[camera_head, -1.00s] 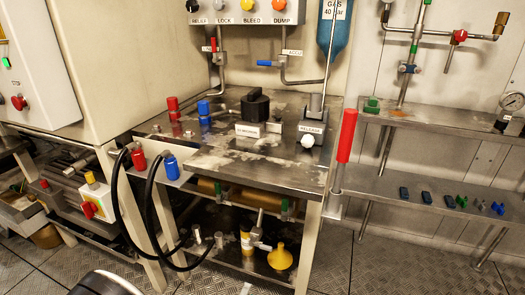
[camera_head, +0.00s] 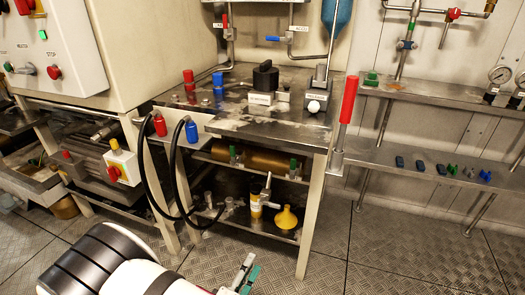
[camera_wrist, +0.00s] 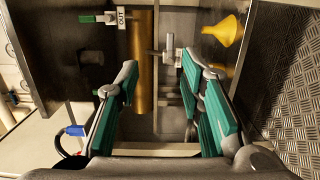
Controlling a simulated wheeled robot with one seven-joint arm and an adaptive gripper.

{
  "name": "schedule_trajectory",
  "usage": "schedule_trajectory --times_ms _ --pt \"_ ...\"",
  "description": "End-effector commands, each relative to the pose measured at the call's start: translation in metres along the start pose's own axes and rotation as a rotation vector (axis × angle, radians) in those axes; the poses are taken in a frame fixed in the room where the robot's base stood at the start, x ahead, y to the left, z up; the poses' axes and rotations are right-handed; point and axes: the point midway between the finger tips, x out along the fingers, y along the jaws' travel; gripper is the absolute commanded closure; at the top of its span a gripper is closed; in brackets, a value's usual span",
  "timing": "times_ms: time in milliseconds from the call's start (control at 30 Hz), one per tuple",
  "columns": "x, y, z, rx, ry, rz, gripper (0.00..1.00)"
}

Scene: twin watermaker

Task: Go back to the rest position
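My gripper (camera_head: 243,273) shows at the bottom of the head view, in front of the steel workbench (camera_head: 250,128) and above the floor plates. In the wrist view my gripper (camera_wrist: 160,105) has its two green-padded fingers spread wide apart, with nothing between them. Beyond the fingers, the wrist view shows a brass cylinder (camera_wrist: 143,60) and a yellow funnel (camera_wrist: 222,30). The white and black arm in the lower left of the head view is mine. No held object shows in either view.
Black hoses (camera_head: 150,185) loop down at the bench's left. A red lever (camera_head: 348,100) stands at its right corner. A wall shelf (camera_head: 400,165) holds small parts. Floor at right is clear.

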Motion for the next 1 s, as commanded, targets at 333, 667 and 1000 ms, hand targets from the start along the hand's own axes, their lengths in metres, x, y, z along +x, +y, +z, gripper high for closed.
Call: schedule_trajectory --times_ms 333,667,1000 --pt "0.027 0.057 0.022 0.003 -0.206 -0.02 0.65" --pt "0.061 0.154 0.092 0.017 -0.592 -0.14 0.65" --pt "0.057 0.238 0.194 0.086 -0.971 -0.412 0.65"
